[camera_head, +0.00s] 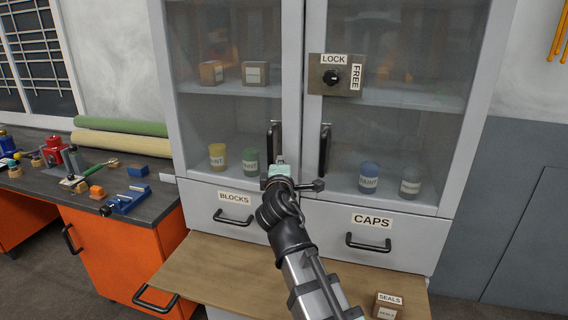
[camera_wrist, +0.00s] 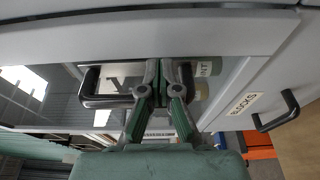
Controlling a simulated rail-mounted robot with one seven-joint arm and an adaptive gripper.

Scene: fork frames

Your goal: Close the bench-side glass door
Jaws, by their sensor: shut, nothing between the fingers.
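The bench-side glass door (camera_head: 291,100) is the left one of the grey cabinet, on the side of the workbench. It looks shut or nearly shut; I cannot tell whether it is flush. Its black upright handle (camera_head: 273,140) is near its right edge, and the handle also shows in the wrist view (camera_wrist: 88,88). My gripper (camera_head: 280,162) is shut and empty in front of the door, by the handle's lower end. In the wrist view the closed fingertips (camera_wrist: 164,65) are beside the handle, not around it; contact with the door is unclear.
The right door has its own handle (camera_head: 325,150) and a lock plate (camera_head: 336,75). Below are the BLOCKS drawer (camera_head: 210,194) and CAPS drawer (camera_head: 400,232), and a wooden board (camera_head: 190,265) with a SEALS box (camera_head: 388,306). A cluttered workbench (camera_head: 160,195) stands left.

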